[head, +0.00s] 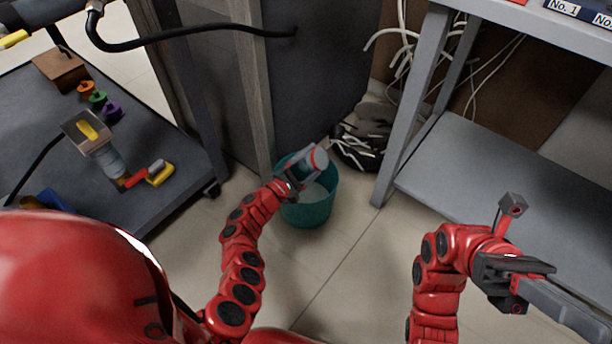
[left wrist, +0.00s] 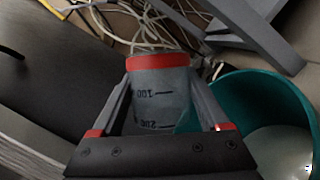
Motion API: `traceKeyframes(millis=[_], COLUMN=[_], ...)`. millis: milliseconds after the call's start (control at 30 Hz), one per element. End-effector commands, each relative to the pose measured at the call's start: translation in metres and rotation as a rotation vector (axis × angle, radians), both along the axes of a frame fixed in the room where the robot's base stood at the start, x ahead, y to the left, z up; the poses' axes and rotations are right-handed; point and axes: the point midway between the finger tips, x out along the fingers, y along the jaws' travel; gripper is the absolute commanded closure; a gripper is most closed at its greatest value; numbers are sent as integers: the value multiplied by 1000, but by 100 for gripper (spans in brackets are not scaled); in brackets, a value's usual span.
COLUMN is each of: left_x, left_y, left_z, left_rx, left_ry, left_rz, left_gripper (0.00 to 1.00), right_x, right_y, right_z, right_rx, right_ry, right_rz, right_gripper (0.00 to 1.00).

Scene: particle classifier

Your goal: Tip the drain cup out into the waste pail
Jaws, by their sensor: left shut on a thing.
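The drain cup (head: 310,158) is a clear grey cup with a red band at one end and dark volume marks. My left gripper (head: 300,172) is shut on it and holds it tilted on its side over the teal waste pail (head: 310,214). In the left wrist view the cup (left wrist: 160,95) sits between both fingers, its marks upside down. The pail (left wrist: 235,95) is beside it on the right, with a pale bottom or contents. The cup's inside is hidden. My right gripper (head: 535,272) is far to the right, apart from the pail; its jaw gap is unclear.
A dark cart (head: 60,110) with tools and small coloured pieces stands left. A grey shelf unit (head: 405,110) stands right. A dark cabinet (head: 310,80) and loose cables (head: 400,45) are behind the pail. The tiled floor in front is clear.

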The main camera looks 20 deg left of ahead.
Motion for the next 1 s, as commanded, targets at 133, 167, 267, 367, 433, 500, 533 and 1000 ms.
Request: traceKeyframes(millis=[133, 167, 267, 367, 433, 500, 533, 1000], left_x=[0, 0, 0, 0, 0, 0, 0, 0], left_y=[1, 1, 2, 2, 3, 3, 4, 4], left_z=[0, 0, 0, 0, 0, 0, 0, 1], left_rx=[-17, -20, -31, -42, -49, -58, -61, -74], left_ry=[1, 2, 2, 3, 4, 5, 5, 6], left_rz=[1, 1, 1, 1, 1, 1, 1, 0], left_gripper=[86, 86, 86, 86, 86, 86, 86, 86], right_x=[-6, -7, -10, -14, -16, -19, -19, -23], right_y=[-3, -4, -6, -9, -11, -13, -13, -16], right_z=[1, 1, 2, 2, 2, 3, 3, 3], right_rx=[17, 20, 31, 43, 51, 58, 61, 75], right_ry=[-31, -37, -57, -78, -93, -107, -113, -135], right_rz=[13, 15, 25, 34, 41, 48, 50, 61], right_gripper=[100, 100, 100, 100, 100, 100, 100, 100])
